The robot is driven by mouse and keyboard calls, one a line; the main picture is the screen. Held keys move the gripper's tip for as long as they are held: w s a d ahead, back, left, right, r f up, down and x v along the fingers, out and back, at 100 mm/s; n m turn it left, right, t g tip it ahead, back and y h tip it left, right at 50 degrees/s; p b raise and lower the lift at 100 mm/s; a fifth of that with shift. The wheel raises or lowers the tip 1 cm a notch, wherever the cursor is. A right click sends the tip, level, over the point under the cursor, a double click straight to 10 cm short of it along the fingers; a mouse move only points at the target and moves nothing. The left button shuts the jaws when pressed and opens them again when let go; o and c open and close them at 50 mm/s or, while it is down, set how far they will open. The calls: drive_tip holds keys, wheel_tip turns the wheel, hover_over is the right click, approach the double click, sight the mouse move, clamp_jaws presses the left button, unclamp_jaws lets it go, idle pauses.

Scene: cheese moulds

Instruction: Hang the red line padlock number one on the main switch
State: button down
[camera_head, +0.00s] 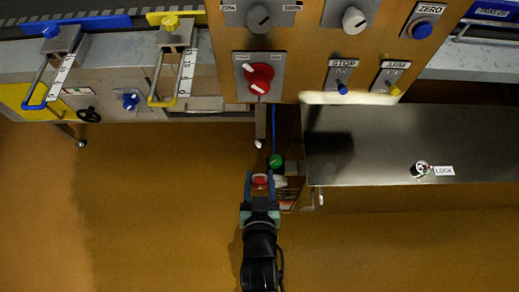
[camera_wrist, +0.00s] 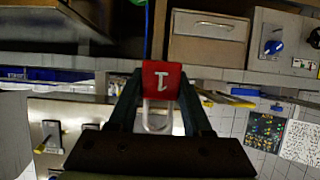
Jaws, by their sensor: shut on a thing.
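A red padlock (camera_wrist: 162,80) with a pale number 1 and a pale metal shackle is held between the two fingers of my gripper (camera_wrist: 162,73). In the wrist view its shackle points down the picture, back between the fingers. In the head view my gripper (camera_head: 260,183) is at the lower middle, with the red padlock (camera_head: 260,181) small at its tips. The main switch appears to be the red rotary knob (camera_head: 259,78) on a grey plate, up the picture from the gripper and clear of it. Its small labels are unreadable.
A wooden control panel (camera_head: 300,55) carries other knobs and STOP and ARM switches. A steel surface (camera_head: 390,145) with a LOCK key switch lies right of my gripper. A green round object (camera_head: 276,161) is close beside the gripper tips. The floor at left is clear.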

drive_tip(key=w+r+g+p, duration=0.25)
drive_tip(key=r+p, duration=0.75)
drive_tip(key=p, duration=0.5)
drive_tip(key=w+f+b, duration=0.2)
drive_tip(key=w+b, duration=0.4)
drive_tip(key=w, duration=0.5)
drive_tip(key=shift+b, duration=0.3)
drive_tip(key=shift+t, duration=0.25)
idle(0.4)
drive_tip(key=shift+c, duration=1.3)
unclamp_jaws()
drive_tip(key=shift+s, duration=0.1)
